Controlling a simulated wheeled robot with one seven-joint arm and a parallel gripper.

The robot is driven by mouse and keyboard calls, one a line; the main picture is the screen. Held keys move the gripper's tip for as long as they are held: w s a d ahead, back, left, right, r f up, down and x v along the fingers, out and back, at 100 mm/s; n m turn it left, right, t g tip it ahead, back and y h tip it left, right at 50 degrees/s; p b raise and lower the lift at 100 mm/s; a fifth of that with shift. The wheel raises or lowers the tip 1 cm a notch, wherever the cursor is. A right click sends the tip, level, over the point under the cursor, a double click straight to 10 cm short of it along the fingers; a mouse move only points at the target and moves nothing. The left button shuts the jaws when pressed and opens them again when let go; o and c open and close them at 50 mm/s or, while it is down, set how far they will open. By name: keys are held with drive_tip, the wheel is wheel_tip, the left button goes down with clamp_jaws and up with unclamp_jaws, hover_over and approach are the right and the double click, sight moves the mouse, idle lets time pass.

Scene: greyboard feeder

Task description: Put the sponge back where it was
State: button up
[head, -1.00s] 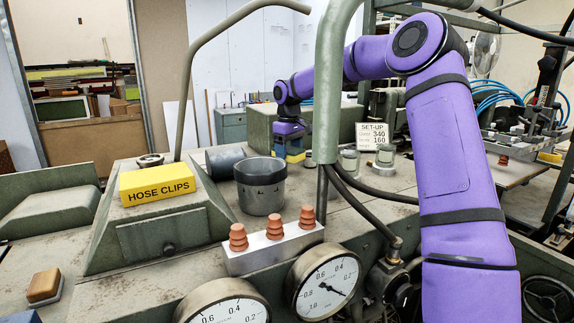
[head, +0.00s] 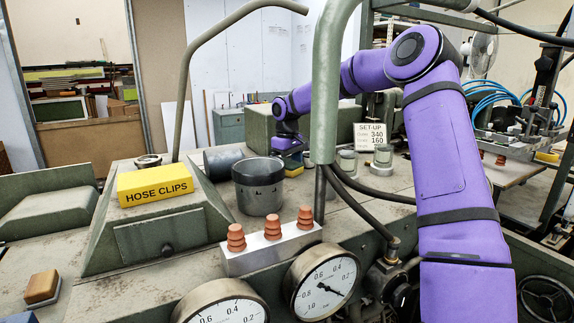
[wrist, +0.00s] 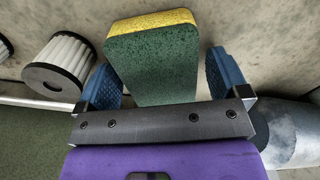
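The sponge, green with a yellow layer, shows large in the wrist view (wrist: 152,65) between my two blue fingers. In the head view only a small yellow part of it (head: 294,172) shows, low under my gripper (head: 290,154), at the machine top. My gripper (wrist: 165,82) looks open around the sponge in the wrist view: a narrow gap shows on the right side, and the left finger is close to the sponge's edge. The palm bar hides the sponge's near end. I cannot tell whether the sponge fully rests on the surface.
A white ribbed cylinder (wrist: 58,66) stands left of the fingers; a grey cylinder (wrist: 290,132) lies at right. In the head view are a grey pot (head: 258,188), a yellow hose clips box (head: 155,186), a set-up card (head: 370,135) and a green upright pipe (head: 329,95).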

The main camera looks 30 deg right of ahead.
sight(287, 163)
wheel_tip(287, 163, up, 12)
idle(0.6)
drive_tip(key=shift+s+r, duration=0.1)
idle(0.4)
